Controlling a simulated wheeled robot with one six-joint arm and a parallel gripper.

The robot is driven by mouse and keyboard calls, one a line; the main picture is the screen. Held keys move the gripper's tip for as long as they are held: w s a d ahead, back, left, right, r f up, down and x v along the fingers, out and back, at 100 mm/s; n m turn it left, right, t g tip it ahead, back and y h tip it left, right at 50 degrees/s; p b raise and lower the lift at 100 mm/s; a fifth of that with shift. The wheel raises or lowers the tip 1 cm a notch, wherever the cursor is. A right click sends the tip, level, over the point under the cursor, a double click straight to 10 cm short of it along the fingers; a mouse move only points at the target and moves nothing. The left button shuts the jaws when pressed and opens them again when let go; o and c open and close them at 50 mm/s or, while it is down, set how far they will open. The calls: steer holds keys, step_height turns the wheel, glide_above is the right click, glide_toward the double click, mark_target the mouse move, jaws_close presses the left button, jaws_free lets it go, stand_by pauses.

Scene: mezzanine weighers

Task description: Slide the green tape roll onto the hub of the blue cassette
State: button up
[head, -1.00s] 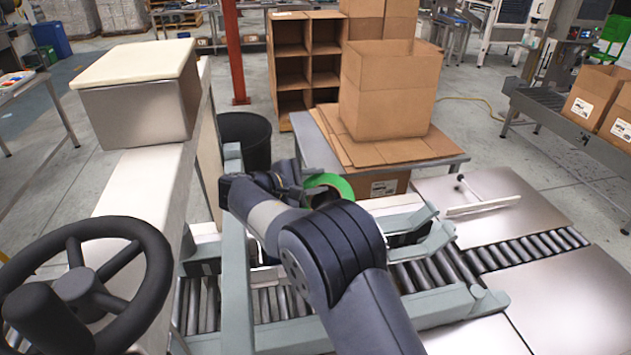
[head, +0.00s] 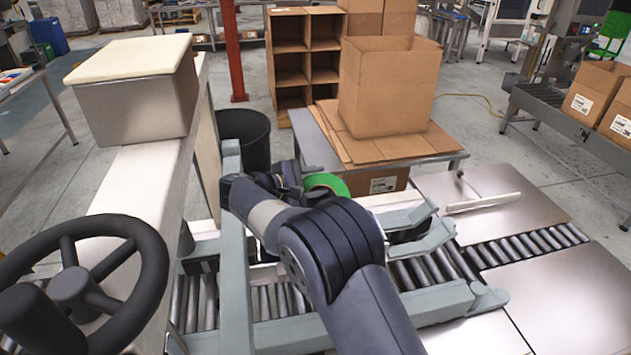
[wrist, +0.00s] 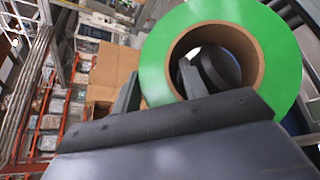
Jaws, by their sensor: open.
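The green tape roll (wrist: 283,50) with its brown cardboard core fills the upper right of the wrist view. In the head view the roll (head: 328,183) shows as a green arc behind my arm. My gripper (wrist: 161,75) is open at the roll's near wall. One finger shows outside the roll to the left, the other in front of or inside the core opening; I cannot tell which. A dark round shape shows through the core; I cannot tell if it is the hub. The blue cassette is not clearly visible; a dark bluish patch shows behind the roll's lower right.
Grey-green frame rails (head: 238,265) and a roller conveyor (head: 432,268) surround my arm. A column with a black handwheel (head: 75,290) stands at the left. A table with an open cardboard box (head: 388,90) is behind. Steel plates (head: 560,290) lie at the right.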

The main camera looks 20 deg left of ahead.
mark_target(308, 184)
step_height(308, 184, down, 2)
steer(key=shift+d+f, duration=0.1)
steer(key=shift+d, duration=0.05)
steer(key=shift+s+a+r+b, duration=0.2)
steer(key=shift+s+a+b, duration=0.1)
steer(key=shift+s+a, duration=0.1)
steer(key=r+b+v, duration=0.2)
steer(key=v, duration=0.8)
steer(key=shift+w, duration=0.15)
steer(key=shift+a+f+p+x, duration=0.15)
steer(key=shift+p+x, duration=0.3)
steer(key=shift+x, duration=1.3)
steer(key=shift+a+f+p+x, duration=0.1)
steer(key=shift+f+p+x, duration=0.25)
steer(key=shift+x, duration=1.45)
steer(key=shift+d+r, duration=0.1)
steer(key=shift+r, duration=0.05)
